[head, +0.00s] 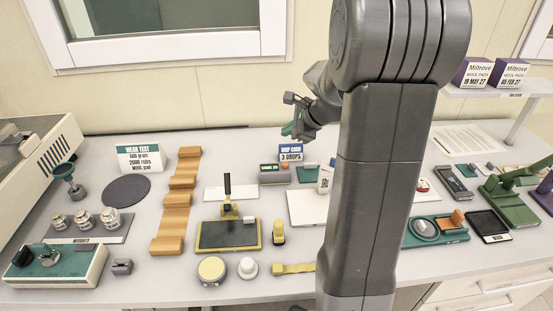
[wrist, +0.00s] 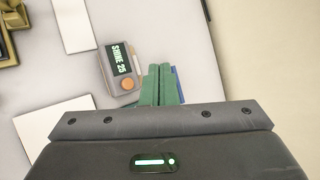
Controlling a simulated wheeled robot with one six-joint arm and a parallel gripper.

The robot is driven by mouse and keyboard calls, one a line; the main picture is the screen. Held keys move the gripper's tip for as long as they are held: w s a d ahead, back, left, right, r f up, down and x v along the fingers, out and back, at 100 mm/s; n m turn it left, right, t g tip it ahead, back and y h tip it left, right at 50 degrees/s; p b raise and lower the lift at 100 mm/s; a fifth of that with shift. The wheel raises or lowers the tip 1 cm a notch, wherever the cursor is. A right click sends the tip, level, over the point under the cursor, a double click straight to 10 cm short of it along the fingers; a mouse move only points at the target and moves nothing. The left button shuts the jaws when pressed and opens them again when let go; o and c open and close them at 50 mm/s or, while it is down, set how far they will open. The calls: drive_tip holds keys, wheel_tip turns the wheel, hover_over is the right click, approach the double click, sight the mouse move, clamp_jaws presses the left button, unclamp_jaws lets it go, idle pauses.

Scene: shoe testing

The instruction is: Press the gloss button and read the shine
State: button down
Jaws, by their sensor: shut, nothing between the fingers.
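The gloss meter (wrist: 117,68) is a small grey box with a dark display reading "SHINE 25" in the wrist view. Its round orange button (wrist: 127,84) is uncovered near the fingers. In the head view the meter (head: 270,174) sits on the table in front of the drip card sign. My gripper (wrist: 162,68) has green fingers shut together with nothing between them. They are beside the meter in the wrist view, right of the button and apart from it. In the head view my gripper (head: 290,130) is raised above and behind the meter.
The drip card sign (head: 290,152) stands close behind the meter; a blue edge (wrist: 178,84) shows beside my fingers. A white sheet (head: 231,194) lies left of the meter and a white plate (head: 304,207) in front. My arm hides part of the table's right half.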

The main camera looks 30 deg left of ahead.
sight(285, 165)
wheel_tip(285, 165, down, 9)
drive_tip(key=b, duration=0.7)
drive_tip(key=shift+d+r, duration=0.1)
idle(2.0)
drive_tip(key=shift+f+b, duration=0.4)
drive_tip(key=shift+f+b, duration=0.35)
drive_tip(key=shift+f, duration=0.15)
idle(0.5)
drive_tip(key=shift+r, duration=0.15)
drive_tip(key=shift+r+p, duration=0.8)
drive_tip(key=shift+p, duration=0.1)
